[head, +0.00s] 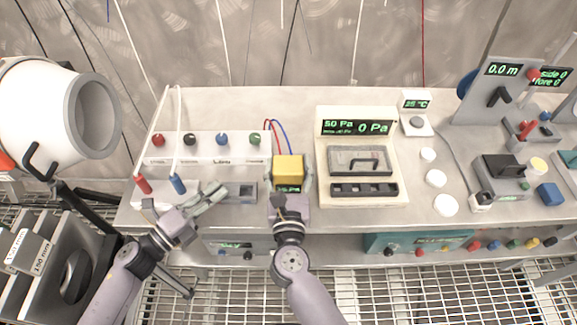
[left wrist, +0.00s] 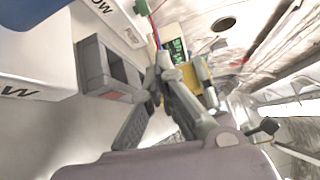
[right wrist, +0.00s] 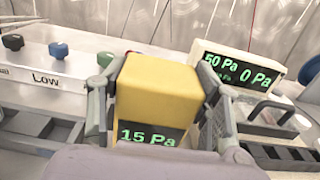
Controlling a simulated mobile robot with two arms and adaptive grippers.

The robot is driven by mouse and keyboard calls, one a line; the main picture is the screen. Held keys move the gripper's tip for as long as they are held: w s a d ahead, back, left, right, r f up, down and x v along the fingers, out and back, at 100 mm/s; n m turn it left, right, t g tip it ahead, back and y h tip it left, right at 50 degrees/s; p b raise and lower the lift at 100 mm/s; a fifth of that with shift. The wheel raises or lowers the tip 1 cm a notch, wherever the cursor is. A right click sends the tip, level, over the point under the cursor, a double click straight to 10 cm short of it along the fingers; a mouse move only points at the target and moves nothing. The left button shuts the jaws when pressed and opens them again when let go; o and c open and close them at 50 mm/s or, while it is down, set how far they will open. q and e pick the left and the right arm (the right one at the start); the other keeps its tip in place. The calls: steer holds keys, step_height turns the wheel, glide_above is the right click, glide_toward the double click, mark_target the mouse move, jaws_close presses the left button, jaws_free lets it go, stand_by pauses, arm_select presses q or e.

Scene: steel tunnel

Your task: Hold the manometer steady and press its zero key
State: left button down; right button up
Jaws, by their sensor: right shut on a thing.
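The manometer is a yellow block (head: 289,167) with a green-lit display below it, in the middle of the bench. In the right wrist view, the manometer (right wrist: 158,88) reads 15 Pa. My right gripper (head: 291,178) is shut on it, one finger on each side. Red and blue leads run up behind it. My left gripper (head: 217,192) is to its left, apart from it, fingers together and empty. In the left wrist view, the manometer (left wrist: 176,45) shows beyond the left gripper's fingertips (left wrist: 160,72). I cannot make out the zero key.
A cream console (head: 361,195) reading 50 Pa and 0 Pa stands just right of the manometer. A white panel (head: 205,150) with coloured knobs is at the left, with a small grey holder (head: 241,190) before it. White discs (head: 435,178) and other instruments fill the right.

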mark_target(256, 189)
arm_select(q)
steer(key=w+m, duration=0.1)
steer(key=m, duration=0.1)
steer(key=w+m, duration=0.1)
steer(key=m, duration=0.1)
steer(key=w+m+g, duration=0.1)
steer(key=m, duration=0.1)
steer(key=shift+w+d+r+m, duration=0.1)
steer(key=shift+w+r+m, duration=0.05)
steer(key=shift+r+m, duration=0.15)
steer(key=shift+d, duration=4.35)
steer(key=shift+d, duration=0.1)
steer(key=shift+d, duration=0.35)
steer(key=shift+a, duration=0.55)
